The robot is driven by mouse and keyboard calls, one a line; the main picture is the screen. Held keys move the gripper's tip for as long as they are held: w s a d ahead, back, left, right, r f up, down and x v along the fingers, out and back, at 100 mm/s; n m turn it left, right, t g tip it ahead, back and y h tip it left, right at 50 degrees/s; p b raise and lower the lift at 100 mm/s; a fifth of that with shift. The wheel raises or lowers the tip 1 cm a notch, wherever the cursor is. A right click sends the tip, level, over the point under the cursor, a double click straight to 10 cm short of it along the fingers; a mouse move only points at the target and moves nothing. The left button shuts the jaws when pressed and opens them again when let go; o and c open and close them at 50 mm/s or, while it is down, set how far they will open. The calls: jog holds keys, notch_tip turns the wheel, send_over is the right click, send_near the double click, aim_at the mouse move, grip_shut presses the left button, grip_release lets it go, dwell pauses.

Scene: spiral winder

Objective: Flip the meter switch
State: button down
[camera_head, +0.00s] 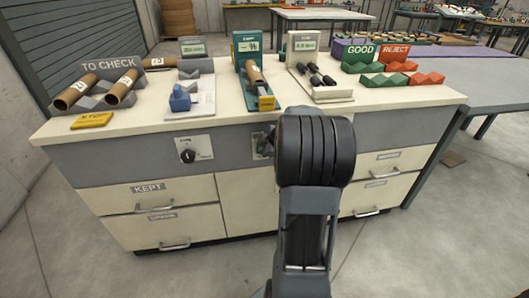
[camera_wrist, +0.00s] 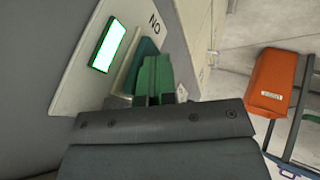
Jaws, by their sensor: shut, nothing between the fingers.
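The meter switch panel (camera_head: 260,145) is on the front of the counter, partly hidden behind my arm in the head view. In the head view my gripper is hidden behind my wrist.
A knob panel (camera_head: 188,155) is left of the switch on the counter front. Drawers with handles (camera_head: 154,207) lie below. Tubes (camera_head: 75,92), meters (camera_head: 247,42) and GOOD and REJECT racks (camera_head: 396,56) stand on top. An orange box (camera_wrist: 273,80) shows in the wrist view.

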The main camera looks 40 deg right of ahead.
jog(key=shift+r, duration=0.3)
jog(key=shift+f, duration=0.1)
jog(key=s+a+r+b, duration=0.1)
jog(key=s+r, duration=0.5)
jog(key=s, duration=0.4)
jog(key=shift+s+a+r, duration=0.3)
jog(key=shift+s, duration=0.1)
dwell(0.4)
jog(key=s+a+r+m+g+p, duration=0.2)
jog(key=a+r+m+p, duration=0.3)
jog(key=a+r+p, duration=0.6)
jog(key=s+a+r+m+g+h+p, duration=0.1)
jog(key=s+a+r+m+p, duration=0.4)
jog(key=a+r+p, duration=0.7)
jog(key=a+m+p, duration=0.1)
jog(key=p, duration=0.4)
jog(key=shift+s+a+r+g, duration=0.15)
jog(key=shift+s+a+g, duration=0.15)
jog(key=shift+g, duration=0.1)
